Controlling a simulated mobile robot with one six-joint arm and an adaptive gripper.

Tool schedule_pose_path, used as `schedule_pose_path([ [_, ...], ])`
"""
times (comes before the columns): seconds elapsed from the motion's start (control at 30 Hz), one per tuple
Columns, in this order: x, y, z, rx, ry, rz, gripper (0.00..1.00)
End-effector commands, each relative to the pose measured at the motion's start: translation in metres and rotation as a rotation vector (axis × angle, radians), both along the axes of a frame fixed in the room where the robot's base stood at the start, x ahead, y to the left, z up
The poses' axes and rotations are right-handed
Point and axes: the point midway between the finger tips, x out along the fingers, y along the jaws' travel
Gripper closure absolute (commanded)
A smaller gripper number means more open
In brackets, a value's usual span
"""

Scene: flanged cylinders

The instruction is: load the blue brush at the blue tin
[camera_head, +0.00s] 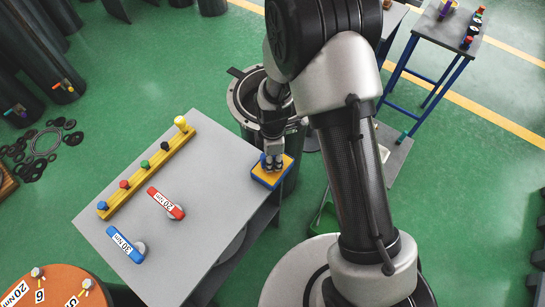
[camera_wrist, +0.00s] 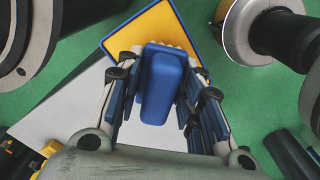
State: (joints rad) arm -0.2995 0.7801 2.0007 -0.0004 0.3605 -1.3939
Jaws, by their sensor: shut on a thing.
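My gripper (camera_head: 272,163) is shut on the blue brush (camera_wrist: 161,88), whose thick blue handle sits between the fingers in the wrist view. The brush's pale bristles show at its far end, over the yellow face of the blue tin (camera_wrist: 185,14). I cannot tell whether the bristles touch that face. In the head view the blue tin (camera_head: 262,182), a shallow square with a blue rim and yellow inside, sits at the grey table's right corner, directly under my gripper. My fingers hide part of the tin and most of the brush there.
The grey table (camera_head: 205,195) carries a yellow rack (camera_head: 150,170) with several coloured knobs, a red-handled tool (camera_head: 165,203) and a blue-handled tool (camera_head: 125,245). A flanged cylinder (camera_head: 240,105) stands close behind the tin. An orange round top (camera_head: 55,290) is at lower left.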

Motion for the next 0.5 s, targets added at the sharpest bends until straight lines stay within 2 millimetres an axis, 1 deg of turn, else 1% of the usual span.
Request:
schedule_pose_path([
  [0.5,0.0001,0.0,-0.0062,0.0,0.0,0.0,0.85],
])
